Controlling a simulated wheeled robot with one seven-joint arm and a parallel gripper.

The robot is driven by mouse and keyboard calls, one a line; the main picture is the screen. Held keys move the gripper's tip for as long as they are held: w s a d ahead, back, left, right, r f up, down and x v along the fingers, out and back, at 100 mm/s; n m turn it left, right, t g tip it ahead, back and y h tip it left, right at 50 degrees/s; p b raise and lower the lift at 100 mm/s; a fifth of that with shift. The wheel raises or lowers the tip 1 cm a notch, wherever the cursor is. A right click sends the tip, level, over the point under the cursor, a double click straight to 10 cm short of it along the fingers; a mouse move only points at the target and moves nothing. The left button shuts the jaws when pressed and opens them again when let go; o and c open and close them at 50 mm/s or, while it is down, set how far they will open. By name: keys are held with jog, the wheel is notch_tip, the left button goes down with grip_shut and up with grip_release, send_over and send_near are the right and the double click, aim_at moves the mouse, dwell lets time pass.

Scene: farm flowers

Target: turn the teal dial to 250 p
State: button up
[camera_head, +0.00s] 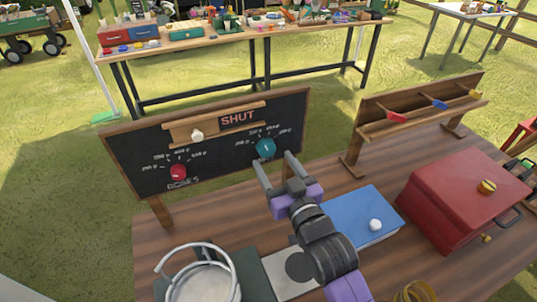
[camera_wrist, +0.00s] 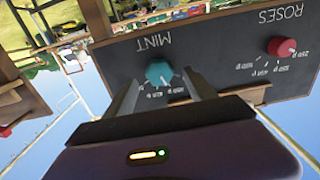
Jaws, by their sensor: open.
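The teal dial (camera_head: 265,148) is mounted on the right part of the black chalkboard (camera_head: 222,164), with small white price marks above and around it. It also shows in the wrist view (camera_wrist: 160,73), upside down, beside the word MINT. A light pointer mark shows on the dial, but I cannot read which price it points at. My gripper (camera_head: 271,158) is open, its two fingers reaching toward the board just below the dial. In the wrist view the gripper (camera_wrist: 163,92) has the dial framed between its fingertips; I cannot tell whether they touch it.
A red dial (camera_head: 178,172) labelled ROSES sits left on the board, below a wooden slider with a white knob (camera_head: 197,135) beside SHUT. A blue box (camera_head: 362,216), red chest (camera_head: 468,200) and wire-handled pot (camera_head: 203,283) stand on the wooden table (camera_head: 330,190). A hook rack (camera_head: 420,110) stands right.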

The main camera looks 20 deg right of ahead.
aim_at(268, 152)
jog(key=shift+w, duration=1.75)
jog(key=shift+d, duration=0.1)
jog(key=c, duration=1.4)
